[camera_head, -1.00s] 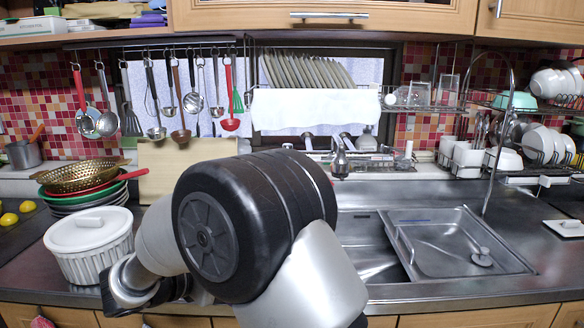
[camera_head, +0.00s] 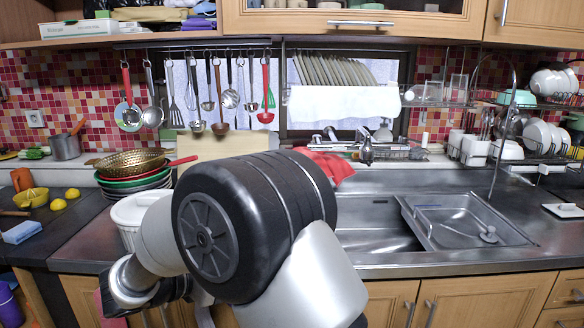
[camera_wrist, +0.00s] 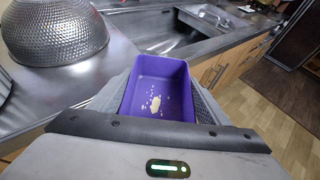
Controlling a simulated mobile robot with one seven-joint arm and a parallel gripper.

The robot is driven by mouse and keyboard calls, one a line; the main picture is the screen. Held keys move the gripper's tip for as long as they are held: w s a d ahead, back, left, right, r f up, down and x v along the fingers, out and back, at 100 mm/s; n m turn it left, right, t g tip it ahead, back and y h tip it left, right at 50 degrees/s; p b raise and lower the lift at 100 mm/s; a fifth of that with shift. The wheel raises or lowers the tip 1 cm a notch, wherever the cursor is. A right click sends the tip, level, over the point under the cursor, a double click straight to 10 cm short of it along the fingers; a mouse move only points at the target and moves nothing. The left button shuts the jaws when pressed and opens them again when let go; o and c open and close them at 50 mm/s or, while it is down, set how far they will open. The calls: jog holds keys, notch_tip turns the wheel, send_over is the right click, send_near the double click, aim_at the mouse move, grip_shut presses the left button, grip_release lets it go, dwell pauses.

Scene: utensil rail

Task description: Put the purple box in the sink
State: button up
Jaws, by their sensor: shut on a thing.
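The purple box (camera_wrist: 160,68) is an open-topped tub with small pale crumbs on its inner floor, seen in the wrist view. My gripper (camera_wrist: 158,98) is shut on it, with a finger at each side. The box looks upright and is near the counter's front edge. In the head view my arm hides the box and the fingers. The steel sink (camera_head: 385,238) lies to the right of my arm in the head view, with a drainer-like tray part beside its basin. A sink basin also shows beyond the box in the wrist view (camera_wrist: 205,20).
A white ribbed pot (camera_head: 128,212) stands behind my arm, and a colander (camera_head: 130,162) sits on stacked bowls. A metal mesh dome (camera_wrist: 55,30) is left of the box in the wrist view. A tap (camera_head: 366,150) stands behind the sink. Utensils hang above.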

jog(key=shift+s+a, duration=0.25)
jog(key=shift+s, duration=0.05)
jog(key=s+d+f+m+g+h, duration=0.1)
jog(key=d+f, duration=0.1)
jog(key=d, duration=1)
jog(key=s+d+f+m+g, duration=0.1)
jog(key=d+f, duration=0.1)
jog(key=d, duration=1.1)
jog(key=shift+s+f+h, duration=0.25)
jog(key=shift+f+h, duration=0.05)
jog(key=shift+h, duration=0.1)
jog(key=shift+d, duration=0.1)
